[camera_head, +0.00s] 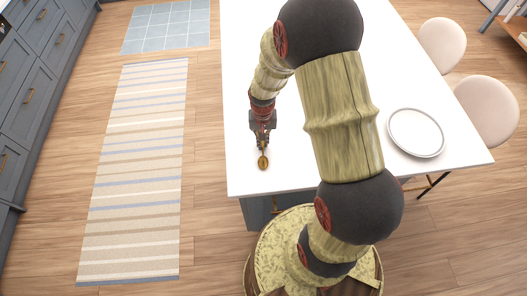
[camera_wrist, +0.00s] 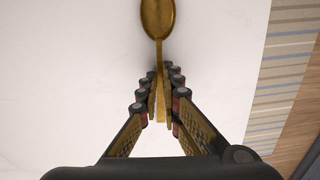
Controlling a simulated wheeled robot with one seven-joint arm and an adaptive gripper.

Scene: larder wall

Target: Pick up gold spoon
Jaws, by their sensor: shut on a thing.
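The gold spoon (camera_head: 263,162) shows at the left part of the white table, near its front edge, with its bowl toward the front. In the wrist view the spoon's bowl (camera_wrist: 157,18) is at the top and its handle runs down between the fingers. My gripper (camera_head: 262,142) points down over the handle, and in the wrist view my gripper (camera_wrist: 160,95) is shut on the handle. I cannot tell whether the spoon still touches the table.
The white table (camera_head: 245,100) is clear around the spoon. A white plate (camera_head: 416,133) lies at its right. Pale chairs (camera_head: 487,108) stand along the right side. A striped rug (camera_head: 135,170) lies on the floor at left, beside dark cabinets (camera_head: 25,90).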

